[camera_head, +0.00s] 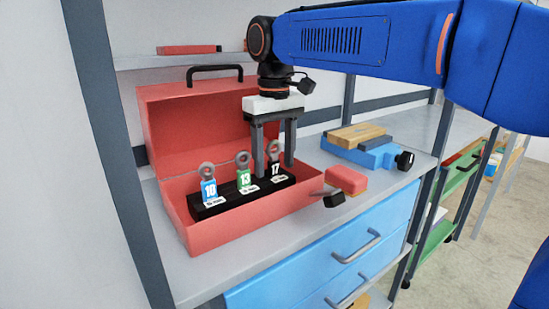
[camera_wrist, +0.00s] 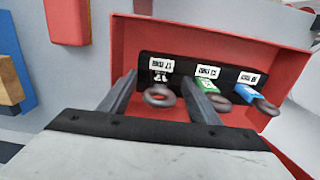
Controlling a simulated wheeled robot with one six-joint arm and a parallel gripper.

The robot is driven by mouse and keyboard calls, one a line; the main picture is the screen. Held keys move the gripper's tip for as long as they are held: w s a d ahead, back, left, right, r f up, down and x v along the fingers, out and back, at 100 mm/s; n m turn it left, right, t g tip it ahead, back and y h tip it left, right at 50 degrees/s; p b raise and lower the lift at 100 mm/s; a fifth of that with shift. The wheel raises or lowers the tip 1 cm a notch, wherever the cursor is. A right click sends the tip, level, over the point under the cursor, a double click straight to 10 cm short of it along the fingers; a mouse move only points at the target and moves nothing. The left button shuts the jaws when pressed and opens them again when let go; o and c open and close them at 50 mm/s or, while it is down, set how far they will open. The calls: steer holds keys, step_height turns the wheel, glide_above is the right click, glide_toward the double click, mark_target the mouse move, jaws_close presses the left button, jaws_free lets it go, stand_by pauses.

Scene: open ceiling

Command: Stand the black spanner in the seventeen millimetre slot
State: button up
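The black spanner (camera_head: 276,168), marked 17, stands upright in the right-hand slot of the black rack (camera_head: 228,203), with its grey ring end up. The slot's label (camera_wrist: 161,65) shows in the wrist view, just beyond the spanner (camera_wrist: 160,94). My gripper (camera_head: 274,170) points down over this slot, one finger on each side of the spanner. In the wrist view my gripper (camera_wrist: 160,88) has its fingers apart, with small gaps beside the ring. The lowest part of the spanner is hidden in the rack.
The rack sits in an open red toolbox (camera_head: 206,242). A green spanner (camera_head: 244,177) and a blue spanner (camera_head: 209,190) stand to the left. A red block (camera_head: 346,180) lies right of the box, near a blue vise (camera_head: 365,151). The raised lid (camera_head: 165,120) is behind.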

step_height(320, 180, up, 17)
steer(key=shift+r, duration=0.2)
stand_by(0.7)
